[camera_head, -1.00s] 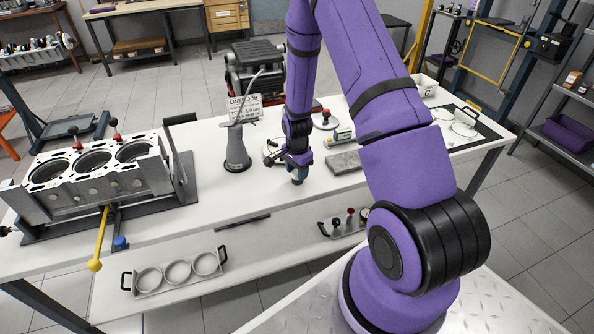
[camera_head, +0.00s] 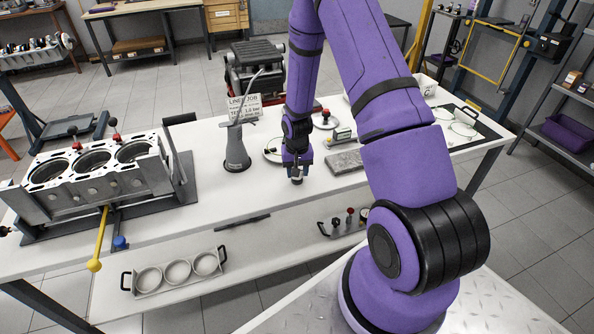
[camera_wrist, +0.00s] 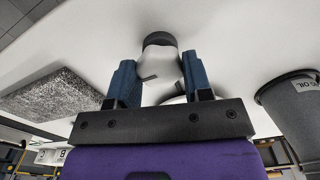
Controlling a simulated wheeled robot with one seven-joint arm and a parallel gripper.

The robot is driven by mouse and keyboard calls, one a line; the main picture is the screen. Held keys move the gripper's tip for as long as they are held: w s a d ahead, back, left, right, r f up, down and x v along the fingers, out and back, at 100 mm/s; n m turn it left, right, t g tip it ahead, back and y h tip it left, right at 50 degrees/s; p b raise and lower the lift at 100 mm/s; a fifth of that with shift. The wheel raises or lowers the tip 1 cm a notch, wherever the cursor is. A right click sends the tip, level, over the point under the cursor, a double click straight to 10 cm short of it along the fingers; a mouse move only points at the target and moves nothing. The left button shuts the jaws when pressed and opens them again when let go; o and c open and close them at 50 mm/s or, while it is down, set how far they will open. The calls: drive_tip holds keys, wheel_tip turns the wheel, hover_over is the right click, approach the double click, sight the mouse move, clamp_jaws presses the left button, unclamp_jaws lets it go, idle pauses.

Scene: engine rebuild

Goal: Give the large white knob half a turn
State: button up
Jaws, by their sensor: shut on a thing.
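A grey block (camera_head: 344,160) lies just right of my gripper, with a small gauge box (camera_head: 341,137) behind it. A round white plate (camera_head: 274,150) lies behind left. The engine block (camera_head: 90,170) stands at the left. Bare bench lies between it and the stand.

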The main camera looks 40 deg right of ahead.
drive_tip(key=n, duration=0.4)
drive_tip(key=shift+n, duration=0.3)
drive_tip(key=n, duration=0.4)
drive_tip(key=shift+w+d+n, duration=0.1)
drive_tip(key=shift+n, duration=0.2)
drive_tip(key=n, duration=0.4)
drive_tip(key=shift+n, duration=1.9)
drive_tip(key=o, duration=0.9)
drive_tip(key=shift+r, duration=0.15)
wheel_tip(320, 180, up, 10)
drive_tip(key=shift+r, duration=0.25)
